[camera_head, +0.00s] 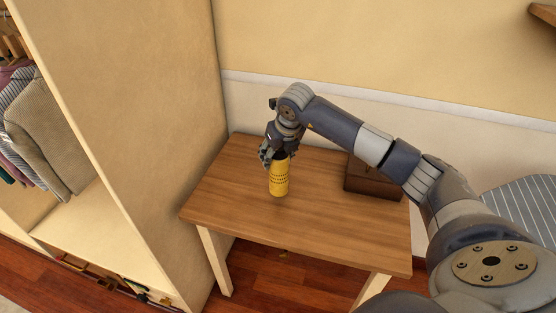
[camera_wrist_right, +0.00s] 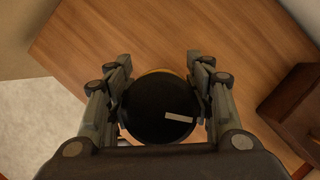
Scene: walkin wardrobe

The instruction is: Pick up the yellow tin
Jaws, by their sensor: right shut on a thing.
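The yellow tin (camera_head: 279,180) is upright at the wooden table in the head view, with dark markings around its side. Its dark round top (camera_wrist_right: 158,108) shows in the right wrist view, with a thin yellow rim behind it. My right gripper (camera_head: 275,157) reaches the tin's upper part from above. In the right wrist view its two fingers (camera_wrist_right: 160,90) are on either side of the tin, shut on it. I cannot tell whether the tin's base touches the table. My left gripper is not in view.
The wooden table (camera_head: 340,231) has free room in front and to the right of the tin. A dark brown box (camera_head: 371,180) stands at the back right, beneath my right arm. A wardrobe panel (camera_head: 150,130) rises close to the table's left side. A striped seat (camera_head: 525,205) is at the far right.

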